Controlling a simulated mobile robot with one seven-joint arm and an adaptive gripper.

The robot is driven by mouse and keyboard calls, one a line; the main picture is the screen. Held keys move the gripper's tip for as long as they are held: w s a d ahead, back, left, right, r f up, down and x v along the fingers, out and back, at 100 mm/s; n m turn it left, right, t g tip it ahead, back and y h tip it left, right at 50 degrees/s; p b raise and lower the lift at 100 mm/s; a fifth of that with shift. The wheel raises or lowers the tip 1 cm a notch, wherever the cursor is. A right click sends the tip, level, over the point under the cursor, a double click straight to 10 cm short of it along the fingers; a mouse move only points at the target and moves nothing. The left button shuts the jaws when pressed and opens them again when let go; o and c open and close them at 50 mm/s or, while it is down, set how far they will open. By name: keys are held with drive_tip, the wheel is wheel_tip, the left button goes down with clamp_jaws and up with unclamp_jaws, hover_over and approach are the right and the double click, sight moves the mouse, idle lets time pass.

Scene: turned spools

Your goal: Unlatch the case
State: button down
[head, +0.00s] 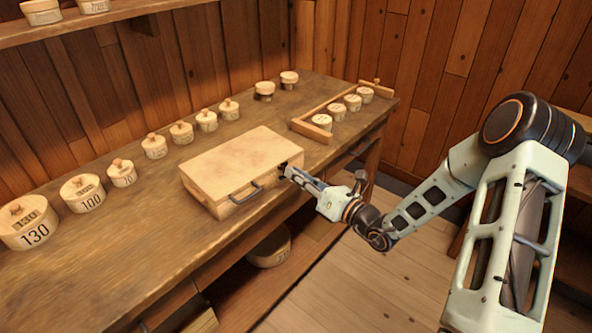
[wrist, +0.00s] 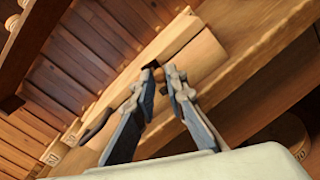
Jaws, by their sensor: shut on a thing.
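The case (head: 240,165) is a flat, pale wooden box with its lid down on the workbench. A dark handle (head: 245,192) is on its front face. My gripper (head: 287,170) is at the right end of that front face, at a small dark latch. In the wrist view, the case (wrist: 195,58) lies ahead, and my gripper's fingertips (wrist: 164,80) are close together against its front by the dark latch (wrist: 152,65). The fingers are shut on the latch, which they mostly hide.
The workbench (head: 120,265) carries a row of round wooden boxes, including a large one (head: 30,222) at left. A wooden rack (head: 312,131) with several small round boxes stands right of the case. A shelf (head: 100,22) runs above. Open floor (head: 330,290) lies in front.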

drive_tip(key=shift+w+d+f+m+p, duration=0.15)
drive_tip(key=shift+f+m+p, duration=0.2)
drive_tip(key=shift+m+p, duration=0.95)
drive_tip(key=shift+w+d+f+m+p, duration=0.3)
drive_tip(key=shift+m+p, duration=0.55)
drive_tip(key=shift+m, duration=0.9)
drive_tip(key=shift+w+d+f+m+p, duration=0.1)
drive_tip(key=shift+f+m+p, duration=0.3)
drive_tip(key=shift+m+p, duration=0.9)
drive_tip(key=shift+m, duration=0.35)
drive_tip(key=c, duration=1.9)
unclamp_jaws()
drive_tip(key=shift+c, duration=0.2)
drive_tip(key=v, duration=1.2)
